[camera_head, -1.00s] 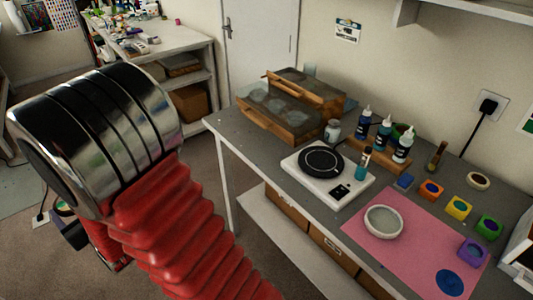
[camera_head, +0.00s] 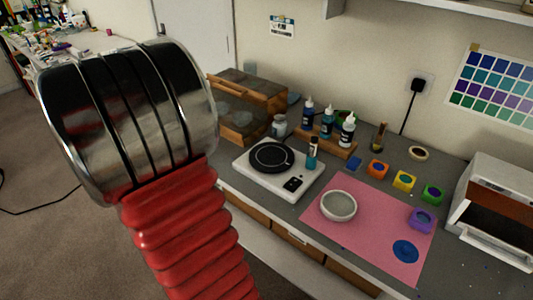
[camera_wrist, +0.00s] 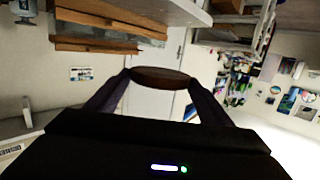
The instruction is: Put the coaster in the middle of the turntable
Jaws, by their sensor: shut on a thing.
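My gripper (camera_wrist: 159,84) is shut on a thin brown disc, the coaster (camera_wrist: 162,77), seen nearly edge-on between its two dark fingers in the wrist view. In the head view my arm covers the left side, and neither gripper nor coaster can be seen. The turntable (camera_head: 270,156) is a round black plate on a white base with a small dark panel, on the grey bench right of my arm. Its top looks empty. In the wrist view the coaster is up in the air, away from any surface.
Right of the turntable, a pink mat (camera_head: 350,245) holds a pale bowl (camera_head: 338,206). A teal bottle (camera_head: 312,152) stands close by the white base. Dropper bottles in a wooden rack (camera_head: 340,150) and a wooden-framed case (camera_head: 245,105) stand behind. Several coloured blocks and a white oven-like box (camera_head: 495,215) are farther right.

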